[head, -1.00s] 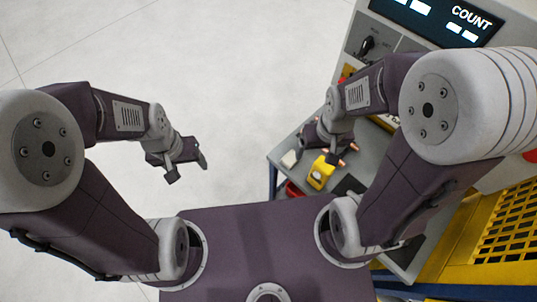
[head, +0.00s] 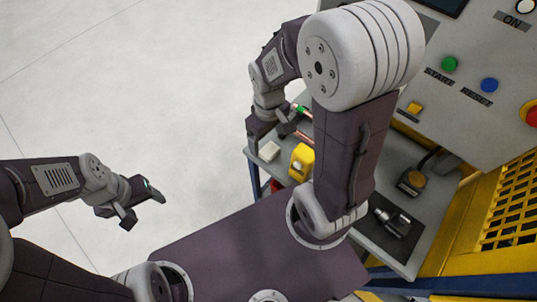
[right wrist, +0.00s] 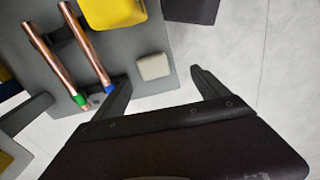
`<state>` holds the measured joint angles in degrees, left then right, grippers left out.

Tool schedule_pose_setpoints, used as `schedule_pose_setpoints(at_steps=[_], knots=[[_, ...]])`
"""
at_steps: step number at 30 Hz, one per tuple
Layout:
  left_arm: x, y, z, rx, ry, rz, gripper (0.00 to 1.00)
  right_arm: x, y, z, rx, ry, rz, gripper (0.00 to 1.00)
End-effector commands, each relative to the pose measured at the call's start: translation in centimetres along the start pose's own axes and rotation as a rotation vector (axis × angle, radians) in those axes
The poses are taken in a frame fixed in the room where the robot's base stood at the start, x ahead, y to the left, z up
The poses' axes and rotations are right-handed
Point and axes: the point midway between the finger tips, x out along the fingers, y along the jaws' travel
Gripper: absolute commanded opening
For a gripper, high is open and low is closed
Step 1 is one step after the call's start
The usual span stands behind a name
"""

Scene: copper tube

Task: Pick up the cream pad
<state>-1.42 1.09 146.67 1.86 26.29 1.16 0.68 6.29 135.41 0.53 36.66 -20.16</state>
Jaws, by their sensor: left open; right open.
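The cream pad (head: 269,151) is a small pale block lying flat near the left corner of the grey bench. It also shows in the right wrist view (right wrist: 153,67), near the bench edge, ahead of and between the open fingers. My right gripper (head: 268,127) is open and empty, above the bench corner and just behind the pad in the head view; its fingers also show in the right wrist view (right wrist: 164,88). It is not touching the pad as far as I can see. My left gripper (head: 141,208) is open and empty over the bare floor, far left of the bench.
A yellow block-like object (head: 302,161) stands right beside the pad. Two copper tubes (right wrist: 92,55) with green and blue ends lie nearby. A panel with buttons (head: 470,80) rises at the right. A dark mat (head: 402,240) holds a metal tool. The floor left of the bench is clear.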

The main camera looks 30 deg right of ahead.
Motion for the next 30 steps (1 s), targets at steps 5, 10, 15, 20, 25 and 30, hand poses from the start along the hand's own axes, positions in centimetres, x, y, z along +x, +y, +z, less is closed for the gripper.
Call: schedule_pose_setpoints(at_steps=[5,10,15,20,25,30], knots=[[-0.8,0.0,-0.1,0.000,0.000,0.000,0.66,-0.8,1.5,-1.1,-0.063,-0.029,-0.005,0.85],[-0.7,0.0,-0.1,0.000,0.000,0.000,0.66,0.6,1.5,-1.0,-0.063,-0.035,-0.008,0.85],[-0.6,0.0,-0.1,0.000,0.000,0.000,0.66,3.0,1.5,-1.0,-0.061,-0.032,-0.007,0.85],[-0.6,0.0,-0.1,0.000,0.000,0.000,0.66,3.5,1.5,-1.0,-0.061,-0.030,-0.006,0.85],[-0.8,0.0,-0.1,0.000,0.000,0.000,0.66,6.6,1.4,-0.9,-0.060,-0.036,-0.008,0.85],[-0.6,0.0,-0.1,0.000,0.000,0.000,0.66,8.4,1.5,-1.0,-0.060,-0.030,-0.006,0.85]])
